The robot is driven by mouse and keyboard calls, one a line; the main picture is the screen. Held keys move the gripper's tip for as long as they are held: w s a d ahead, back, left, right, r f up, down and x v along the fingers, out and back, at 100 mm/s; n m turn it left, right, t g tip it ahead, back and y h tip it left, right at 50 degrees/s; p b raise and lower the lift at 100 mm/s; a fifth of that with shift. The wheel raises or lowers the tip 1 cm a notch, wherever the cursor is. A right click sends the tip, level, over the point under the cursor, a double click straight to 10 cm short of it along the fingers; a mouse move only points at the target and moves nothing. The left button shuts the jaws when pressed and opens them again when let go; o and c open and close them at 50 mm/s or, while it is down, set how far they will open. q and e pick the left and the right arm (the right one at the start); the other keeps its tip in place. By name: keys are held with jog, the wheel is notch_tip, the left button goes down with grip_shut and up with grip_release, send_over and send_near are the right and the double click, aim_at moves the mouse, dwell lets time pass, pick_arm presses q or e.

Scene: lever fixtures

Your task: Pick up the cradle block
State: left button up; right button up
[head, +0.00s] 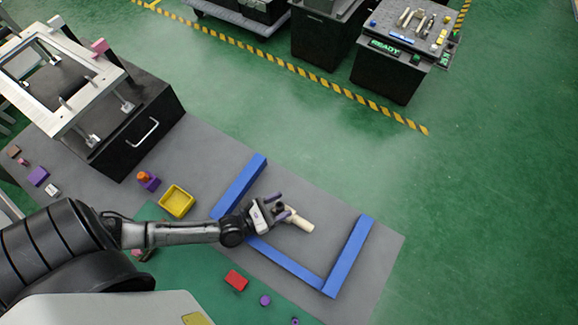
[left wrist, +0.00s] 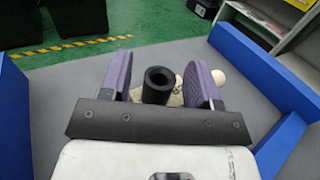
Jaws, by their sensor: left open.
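My left gripper (head: 277,209) is over the grey table inside the blue frame, at a cream-coloured piece (head: 299,222) with a rod-like end. In the left wrist view, the gripper's purple-lined fingers (left wrist: 158,80) stand apart. A black hollow tube (left wrist: 157,82) shows between them, with the cream piece (left wrist: 176,99) low behind it and its round end (left wrist: 218,78) just right of the right finger. I cannot tell whether the fingers touch either one. I cannot tell for sure which object is the cradle block; the cream piece is the one at the gripper. My right gripper is not in view.
Blue bars (head: 346,257) border the work area. A yellow tray (head: 177,201), a purple block with an orange top (head: 148,181) and a red block (head: 236,280) lie nearby. A black case (head: 137,135) with a light frame stands at the upper left.

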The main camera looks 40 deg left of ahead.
pick_arm(q)
jog(key=shift+w, duration=0.15)
jog(key=shift+c, duration=0.2)
grip_shut()
dwell(0.3)
